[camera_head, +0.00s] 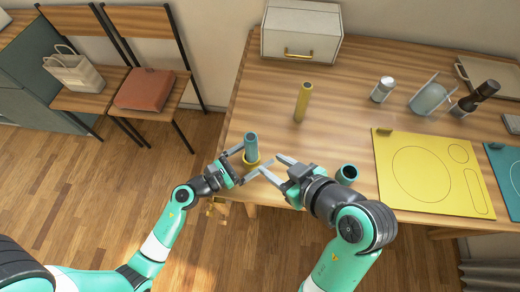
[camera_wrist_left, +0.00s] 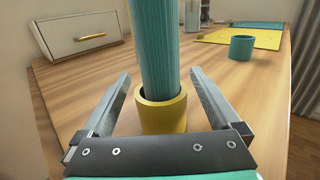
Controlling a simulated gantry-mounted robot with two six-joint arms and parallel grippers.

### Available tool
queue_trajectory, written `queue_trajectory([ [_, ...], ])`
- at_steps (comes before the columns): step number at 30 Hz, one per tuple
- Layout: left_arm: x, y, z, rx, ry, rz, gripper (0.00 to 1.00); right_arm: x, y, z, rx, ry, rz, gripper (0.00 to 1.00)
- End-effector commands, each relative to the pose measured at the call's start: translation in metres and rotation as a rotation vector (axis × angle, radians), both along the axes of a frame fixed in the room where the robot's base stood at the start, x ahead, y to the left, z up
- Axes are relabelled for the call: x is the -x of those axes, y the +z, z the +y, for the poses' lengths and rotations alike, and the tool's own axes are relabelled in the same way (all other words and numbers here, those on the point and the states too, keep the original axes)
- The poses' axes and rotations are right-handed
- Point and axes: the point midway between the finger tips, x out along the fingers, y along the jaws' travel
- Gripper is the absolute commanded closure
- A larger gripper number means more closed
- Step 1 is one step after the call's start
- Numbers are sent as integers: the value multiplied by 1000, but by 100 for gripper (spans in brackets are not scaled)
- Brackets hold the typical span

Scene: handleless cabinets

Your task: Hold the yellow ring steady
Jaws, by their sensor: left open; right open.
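The yellow ring (camera_head: 251,160) stands on the wooden table near its front left edge. A teal rod (camera_head: 251,143) stands upright inside it. In the left wrist view the yellow ring (camera_wrist_left: 161,112) and the teal rod (camera_wrist_left: 155,45) lie between the open fingers of my left gripper (camera_wrist_left: 160,108), with a gap on each side. In the head view my left gripper (camera_head: 244,164) is open around the ring. My right gripper (camera_head: 270,167) is open and empty, just right of the ring.
A yellow rod (camera_head: 303,102) stands behind. A teal ring (camera_head: 347,174) stands right of my right gripper and shows in the left wrist view (camera_wrist_left: 241,48). A yellow mat (camera_head: 477,164), a white box (camera_head: 301,29) and a jar (camera_head: 382,89) are farther off. The table's middle is clear.

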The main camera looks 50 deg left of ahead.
Motion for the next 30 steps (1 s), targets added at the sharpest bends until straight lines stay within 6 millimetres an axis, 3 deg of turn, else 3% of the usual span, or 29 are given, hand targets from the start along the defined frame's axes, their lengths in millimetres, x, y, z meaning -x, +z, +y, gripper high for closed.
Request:
queue_trajectory([
  [4, -12, 1, -2, -2, -1, -1, 4, 0, 0, 0, 0, 0, 0, 50],
  [12, -14, 0, -2, 0, 1, 0, 4, 0, 0, 0, 0, 0, 0, 50],
  [26, -14, 0, -2, 0, 1, 0, 84, 0, 0, 0, 0, 0, 0, 50],
  [27, -14, 0, -2, 0, 1, 0, 89, 0, 0, 0, 0, 0, 0, 50],
  [30, -14, 0, -2, 0, 1, 0, 89, 0, 0, 0, 0, 0, 0, 50],
])
